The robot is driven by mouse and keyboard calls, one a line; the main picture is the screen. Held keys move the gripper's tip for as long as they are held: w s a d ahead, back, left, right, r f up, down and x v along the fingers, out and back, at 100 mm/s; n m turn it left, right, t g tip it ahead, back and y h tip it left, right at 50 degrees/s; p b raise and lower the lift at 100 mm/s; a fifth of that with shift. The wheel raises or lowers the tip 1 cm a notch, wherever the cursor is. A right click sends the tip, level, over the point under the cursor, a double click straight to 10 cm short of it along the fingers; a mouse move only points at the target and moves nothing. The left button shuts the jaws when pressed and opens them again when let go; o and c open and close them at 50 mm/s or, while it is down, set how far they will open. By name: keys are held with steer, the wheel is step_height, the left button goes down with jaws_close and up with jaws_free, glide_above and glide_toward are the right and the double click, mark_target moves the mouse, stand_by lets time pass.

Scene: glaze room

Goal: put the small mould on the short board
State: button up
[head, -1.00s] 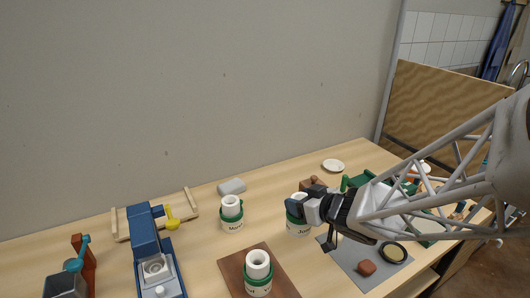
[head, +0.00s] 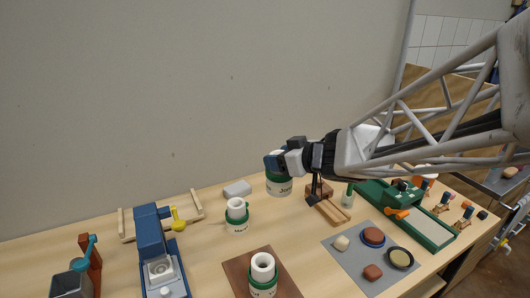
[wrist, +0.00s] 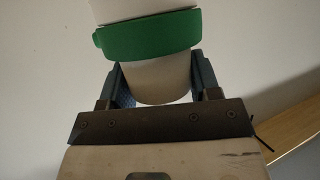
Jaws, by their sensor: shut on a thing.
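My gripper (head: 277,163) is shut on a white mould with a green band (head: 279,188), held upright above the back of the table. It also fills the upper wrist view between the fingers (wrist: 158,80). Its label is partly readable, and the gripper covers its top. A second white, green-banded mould (head: 237,215) stands on the table to its left and looks narrower. A third (head: 262,272) stands on a brown board (head: 238,274) at the front. I cannot tell for certain which mould is the small one, or whether this board is the short one.
A blue machine (head: 150,240) and a wooden frame (head: 125,224) stand at left. A grey block (head: 237,189) lies near the wall. A grey mat (head: 346,265) with several small pieces, a wooden stand (head: 328,207) and a green tray (head: 424,226) are at right. The middle table is mostly clear.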

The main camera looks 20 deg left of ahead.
steer(key=a+n+g+y, duration=0.1)
steer(key=a+n+g, duration=0.55)
steer(key=a, duration=1.85)
steer(key=s+a+f+n+g+h, duration=0.1)
steer(key=s+a+n+g, duration=0.4)
steer(key=a, duration=0.8)
steer(key=shift+s+f+m+t, duration=0.2)
steer(key=shift+f+m, duration=0.4)
steer(key=shift+f, duration=0.75)
steer(key=shift+s+f+m+t, duration=0.1)
steer(key=shift+f+m+t, duration=0.3)
steer(key=shift+f, duration=0.95)
steer(key=shift+f+g, duration=0.1)
steer(key=shift+g, duration=0.15)
step_height(320, 180, down, 6)
steer(key=shift+f, duration=0.15)
steer(key=shift+f, duration=1.75)
